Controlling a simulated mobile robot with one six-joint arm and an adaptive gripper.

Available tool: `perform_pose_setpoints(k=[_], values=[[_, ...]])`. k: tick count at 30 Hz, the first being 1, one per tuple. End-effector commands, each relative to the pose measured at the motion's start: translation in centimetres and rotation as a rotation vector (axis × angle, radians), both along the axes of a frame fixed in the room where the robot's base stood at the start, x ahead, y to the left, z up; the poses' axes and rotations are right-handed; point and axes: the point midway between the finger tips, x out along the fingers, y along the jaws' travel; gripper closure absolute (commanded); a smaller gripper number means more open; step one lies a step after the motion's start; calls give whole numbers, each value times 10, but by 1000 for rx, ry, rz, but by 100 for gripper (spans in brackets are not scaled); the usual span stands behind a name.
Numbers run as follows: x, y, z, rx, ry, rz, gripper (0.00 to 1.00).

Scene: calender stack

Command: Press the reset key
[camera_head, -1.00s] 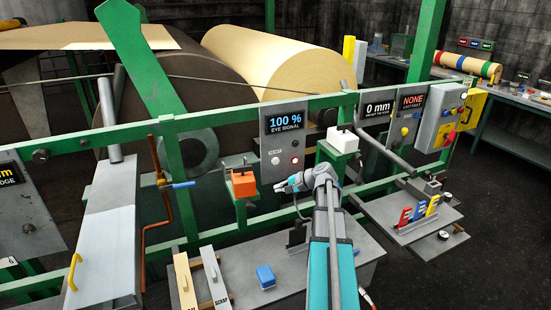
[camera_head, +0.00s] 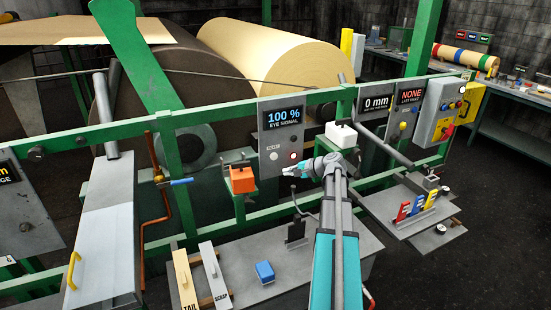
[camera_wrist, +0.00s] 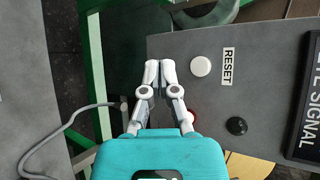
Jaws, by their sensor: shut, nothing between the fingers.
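The reset key is a round white button (camera_wrist: 201,66) beside a RESET label (camera_wrist: 228,66) on the grey eye-signal panel (camera_wrist: 265,60) in the wrist view. In the head view the key (camera_head: 273,156) is on the lower part of the panel (camera_head: 283,136), under a screen reading 100 %. My gripper (camera_wrist: 160,68) is shut and empty, its fingertips together, just left of the key in the wrist view. In the head view my gripper (camera_head: 285,171) is below and slightly right of the key. Contact with the panel cannot be told.
A red lamp (camera_head: 293,155) sits right of the key; a black knob (camera_wrist: 236,126) is also on the panel. An orange box (camera_head: 242,180) is left and a white box (camera_head: 341,135) right, along the green rail (camera_head: 215,113).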

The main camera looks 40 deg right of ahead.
Motion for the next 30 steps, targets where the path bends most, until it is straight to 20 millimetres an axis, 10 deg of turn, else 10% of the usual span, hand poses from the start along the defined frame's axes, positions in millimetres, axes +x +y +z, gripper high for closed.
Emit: perform_pose_setpoints(k=[30], values=[[77,-20,0,0,1,-2,100]])
